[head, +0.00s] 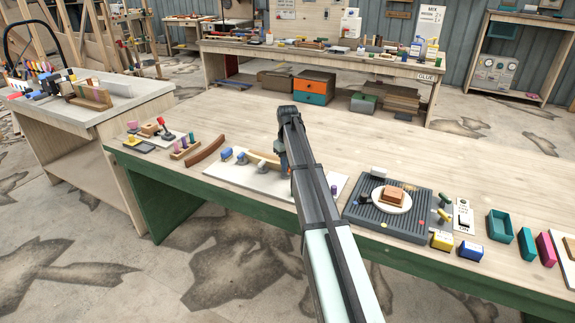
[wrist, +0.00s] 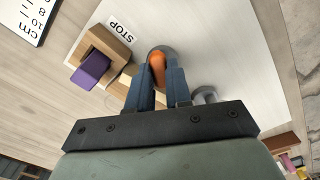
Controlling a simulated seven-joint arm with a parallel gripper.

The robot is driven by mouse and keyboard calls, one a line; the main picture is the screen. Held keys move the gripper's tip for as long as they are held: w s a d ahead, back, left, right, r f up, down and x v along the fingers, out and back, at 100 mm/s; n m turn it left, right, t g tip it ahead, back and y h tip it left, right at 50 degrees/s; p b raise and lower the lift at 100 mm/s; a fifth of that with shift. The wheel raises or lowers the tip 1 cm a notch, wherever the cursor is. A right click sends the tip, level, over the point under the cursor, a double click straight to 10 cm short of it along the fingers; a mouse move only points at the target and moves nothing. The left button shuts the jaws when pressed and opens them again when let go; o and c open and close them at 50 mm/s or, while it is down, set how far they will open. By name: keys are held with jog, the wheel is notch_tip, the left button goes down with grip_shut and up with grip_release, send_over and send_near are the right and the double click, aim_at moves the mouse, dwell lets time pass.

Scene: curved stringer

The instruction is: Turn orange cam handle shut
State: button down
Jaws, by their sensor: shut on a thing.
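The orange cam handle (wrist: 158,66) shows in the wrist view between the fingertips of my gripper (wrist: 160,84). My gripper's two blue-grey fingers are shut on it. Its round grey base shows just beyond the fingertips. A wooden block with a purple piece (wrist: 91,70) and a STOP label (wrist: 119,31) are to the left of the fingers on a white board (wrist: 220,50). In the head view my arm reaches over the white board (head: 225,172) and hides the orange handle. A curved wooden strip (head: 262,158) lies on that board beside blue clamps (head: 240,157).
A dark ribbed tray (head: 365,222) with a white plate and a brown block stands right of the board. A loose brown curved piece (head: 206,153) and a small peg rack (head: 185,149) lie to the left. The table behind my gripper is clear.

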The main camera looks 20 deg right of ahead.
jog(key=m, duration=0.5)
jog(key=shift+m, duration=0.3)
jog(key=m, duration=0.5)
jog(key=shift+m, duration=0.3)
jog(key=c, duration=1.3)
grip_release()
jog(key=shift+r, duration=0.1)
notch_tip(320, 180, up, 14)
jog(key=shift+f, duration=0.15)
